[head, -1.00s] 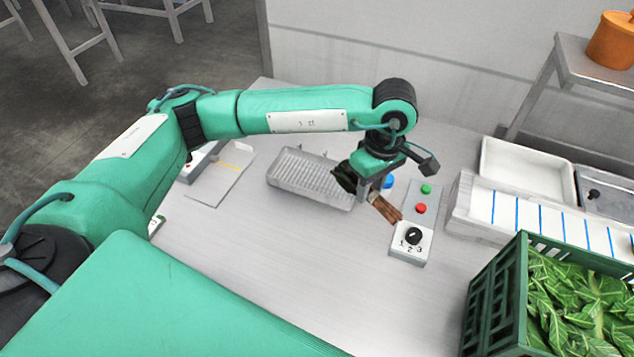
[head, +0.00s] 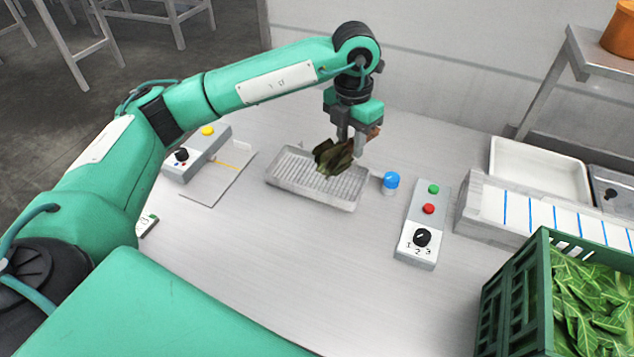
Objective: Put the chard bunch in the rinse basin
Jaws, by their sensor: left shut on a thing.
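My left gripper (head: 354,136) is shut on the chard bunch (head: 334,156), above the back right part of a grey ribbed tray (head: 300,194). The bunch has dark green leaves hanging towards the left and reddish-brown stems on the right. The fingers hide its middle. It seems held above the ribs, but I cannot tell the gap. A white rectangular basin (head: 538,170) stands at the right, well apart from the gripper. Which vessel is the rinse basin is not marked. My right gripper is not in view.
A control box (head: 424,215) with green and red buttons and a dial stands right of the tray, near a blue-topped piece (head: 391,181). Another box (head: 193,155) is at left. A green crate (head: 541,290) of leaves fills the lower right. The front middle table is clear.

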